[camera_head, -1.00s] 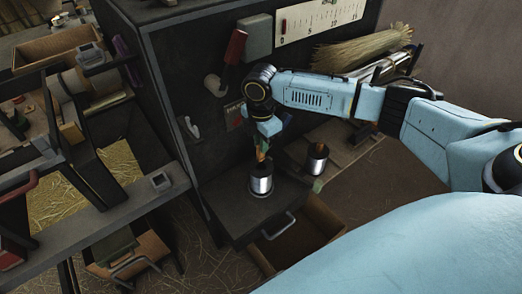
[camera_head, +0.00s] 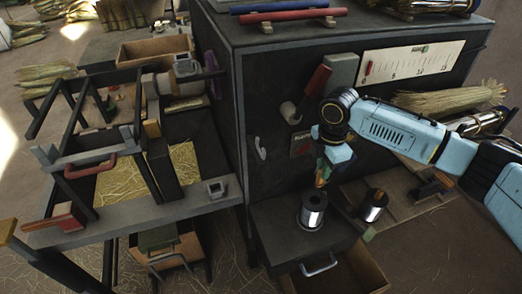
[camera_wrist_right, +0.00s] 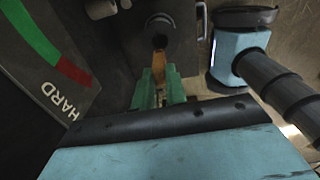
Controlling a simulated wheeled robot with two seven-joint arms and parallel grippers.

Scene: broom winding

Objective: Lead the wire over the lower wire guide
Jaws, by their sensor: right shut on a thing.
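A spool (camera_head: 312,212) with a silvery winding stands upright on the dark shelf above the open drawer. A second spool (camera_head: 373,206) stands to its right. A pale hook (camera_head: 260,149), which looks like the lower wire guide, sits on the cabinet front, left of and below a pale roller (camera_head: 290,112). My right gripper (camera_head: 321,180) is just above the first spool, right of the hook and apart from it. In the right wrist view its green fingers (camera_wrist_right: 160,88) are shut on an orange-brown piece (camera_wrist_right: 159,66), seemingly the wire's end. The wire itself is too fine to see.
The dark cabinet (camera_head: 350,45) carries a red handle (camera_head: 317,80) and a scale plate (camera_head: 412,62). An open drawer (camera_head: 345,276) juts out below. A bench frame (camera_head: 130,222) with straw stands left. Bundled bristles (camera_head: 450,97) lie right, behind my arm.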

